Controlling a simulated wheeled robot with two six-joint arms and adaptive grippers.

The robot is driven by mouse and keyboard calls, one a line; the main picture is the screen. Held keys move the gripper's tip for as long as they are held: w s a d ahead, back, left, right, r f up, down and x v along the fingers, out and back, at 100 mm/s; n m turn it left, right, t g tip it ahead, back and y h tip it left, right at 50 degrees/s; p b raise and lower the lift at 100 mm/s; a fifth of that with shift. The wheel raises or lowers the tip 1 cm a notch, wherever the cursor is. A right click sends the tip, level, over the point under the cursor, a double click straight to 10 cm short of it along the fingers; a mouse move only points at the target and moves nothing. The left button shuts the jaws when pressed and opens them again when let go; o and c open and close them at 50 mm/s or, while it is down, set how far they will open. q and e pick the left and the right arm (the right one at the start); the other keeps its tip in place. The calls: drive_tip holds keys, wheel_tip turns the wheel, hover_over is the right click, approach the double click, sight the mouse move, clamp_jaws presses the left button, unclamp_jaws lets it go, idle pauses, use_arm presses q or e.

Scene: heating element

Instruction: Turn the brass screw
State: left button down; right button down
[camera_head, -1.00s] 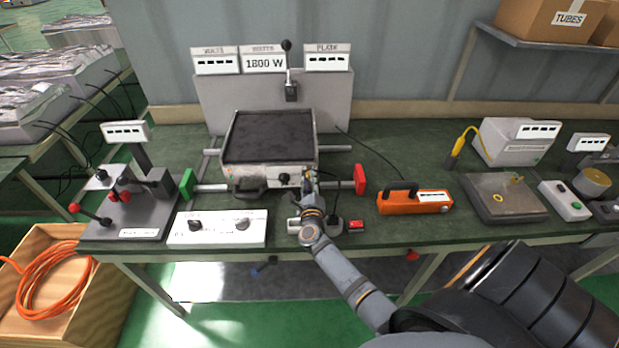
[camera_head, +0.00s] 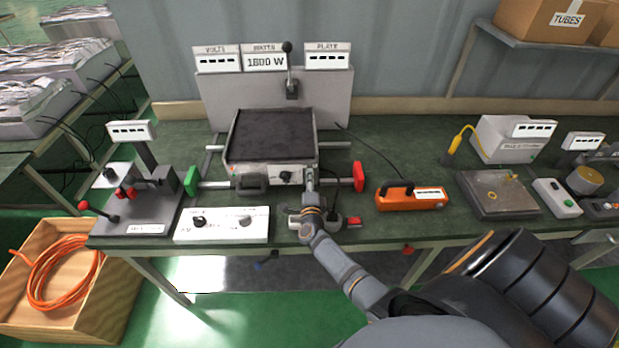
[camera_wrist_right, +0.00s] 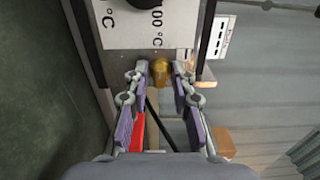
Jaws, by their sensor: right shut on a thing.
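The brass screw (camera_wrist_right: 160,72) shows in the right wrist view as a small gold piece at the edge of a pale panel. My right gripper (camera_wrist_right: 160,76) has its two fingertips on either side of the screw and is shut on it. In the head view my right gripper (camera_head: 311,177) reaches the right front corner of the hot-plate unit (camera_head: 268,167); the screw is hidden there. The unit has a dark flat top and a black front knob (camera_head: 286,176). My left gripper is not in view.
A red block (camera_head: 359,177) and a green block (camera_head: 191,181) flank the unit. A white control box (camera_head: 222,225) stands in front at left, an orange tool (camera_head: 411,198) at right. A lever (camera_head: 289,70) and a "1800 W" display (camera_head: 264,60) stand behind.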

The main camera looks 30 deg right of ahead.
drive_tip(key=shift+f, duration=0.1)
idle(0.3)
drive_tip(key=shift+n, duration=0.3)
drive_tip(key=c, duration=1.4)
unclamp_jaws()
drive_tip(key=shift+o, duration=0.2)
drive_tip(key=v, duration=1.2)
drive_tip(key=shift+s, duration=0.1)
